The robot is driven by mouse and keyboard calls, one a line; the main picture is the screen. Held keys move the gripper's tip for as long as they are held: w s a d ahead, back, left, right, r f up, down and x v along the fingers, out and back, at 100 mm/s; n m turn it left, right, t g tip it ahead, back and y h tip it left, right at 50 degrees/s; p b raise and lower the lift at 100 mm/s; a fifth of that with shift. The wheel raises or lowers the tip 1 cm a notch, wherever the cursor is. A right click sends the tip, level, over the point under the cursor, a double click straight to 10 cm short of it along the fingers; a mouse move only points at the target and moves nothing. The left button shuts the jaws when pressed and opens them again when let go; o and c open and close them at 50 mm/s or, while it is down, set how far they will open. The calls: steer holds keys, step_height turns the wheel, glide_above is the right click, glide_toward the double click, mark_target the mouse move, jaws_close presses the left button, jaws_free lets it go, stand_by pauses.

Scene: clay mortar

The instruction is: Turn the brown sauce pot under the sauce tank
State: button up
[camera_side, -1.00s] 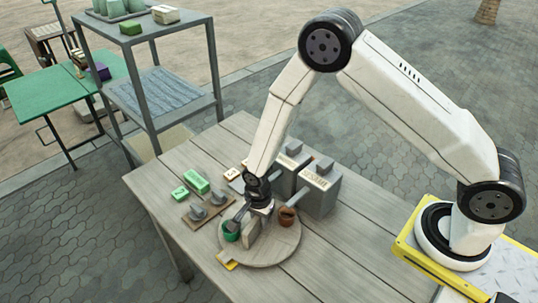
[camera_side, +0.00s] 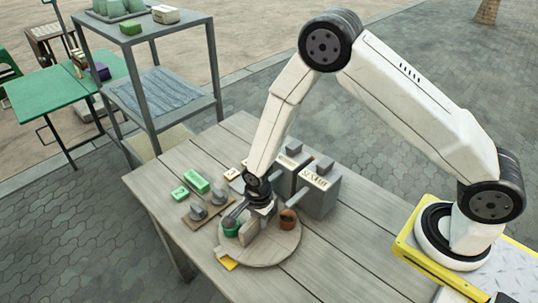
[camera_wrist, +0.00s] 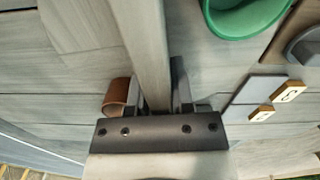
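The brown sauce pot (camera_side: 288,219) stands on the right part of a round wooden turntable (camera_side: 272,254). It shows partly in the wrist view (camera_wrist: 116,96), left of my gripper. A green pot (camera_side: 231,228) stands on the turntable's left side; in the wrist view it is at the top right (camera_wrist: 245,15). An upright wooden bar (camera_side: 250,233) crosses the turntable between the pots. My gripper (camera_wrist: 157,95) has one finger on each side of this bar and looks closed on it. Two grey tanks stand behind; the nearer sauce tank (camera_side: 318,197) has a sesame label, just behind the brown pot.
A yellow tab (camera_side: 228,264) sits at the turntable's front left edge. The table's front right is clear.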

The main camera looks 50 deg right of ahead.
steer(key=o, duration=0.4)
steer(key=shift+c, duration=0.2)
steer(key=shift+r, duration=0.1)
steer(key=shift+r, duration=3.85)
steer(key=shift+s+d+r+n, duration=0.1)
steer(key=shift+d+r+n, duration=0.2)
steer(key=shift+r, duration=0.15)
steer(key=s+d+r+n+t, duration=0.2)
steer(key=s+d+r+n, duration=0.8)
steer(key=n, duration=0.6)
step_height(320, 180, up, 2)
steer(key=shift+s+r+t, duration=0.15)
steer(key=shift+s+t, duration=0.15)
steer(key=shift+s, duration=0.05)
